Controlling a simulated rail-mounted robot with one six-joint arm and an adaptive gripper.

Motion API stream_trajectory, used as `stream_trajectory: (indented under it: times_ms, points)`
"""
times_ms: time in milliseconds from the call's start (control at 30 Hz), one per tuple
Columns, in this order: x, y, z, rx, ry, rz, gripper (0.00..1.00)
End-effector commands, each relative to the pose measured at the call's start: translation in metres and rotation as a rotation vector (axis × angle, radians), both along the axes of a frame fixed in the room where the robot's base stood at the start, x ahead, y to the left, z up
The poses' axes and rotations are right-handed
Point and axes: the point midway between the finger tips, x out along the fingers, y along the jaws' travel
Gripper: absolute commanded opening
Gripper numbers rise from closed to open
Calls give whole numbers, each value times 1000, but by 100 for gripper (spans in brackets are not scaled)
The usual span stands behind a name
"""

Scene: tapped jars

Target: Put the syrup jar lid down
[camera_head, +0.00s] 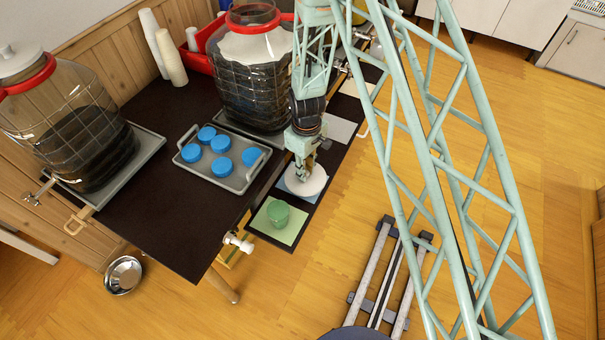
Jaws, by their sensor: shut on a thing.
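My gripper (303,172) is shut on a white round lid (314,187). The lid lies roughly flat over a blue mat (283,190) on a dark strip along the table's right side. I cannot tell whether the lid touches the mat. The gripper hides part of the lid. Behind my arm, a large jar (247,85) with dark liquid and a red ring is open at the top. Another large jar (65,125) at the left has a white lid (18,60) on it.
A green cup (278,213) stands on a green mat (258,226) just in front of the lid. A grey tray (232,184) with several blue round pieces is to the left. White cup stacks (172,60) and a red bin (187,56) are behind. The table's front is clear.

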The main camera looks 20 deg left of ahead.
Motion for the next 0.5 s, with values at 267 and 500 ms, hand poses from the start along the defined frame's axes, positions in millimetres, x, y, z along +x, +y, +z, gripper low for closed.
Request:
stream_trajectory:
  times_ms: [267,500]
  points:
    - [12,16,-2,0,0,0,7]
    - [12,16,-2,-1,0,0,7]
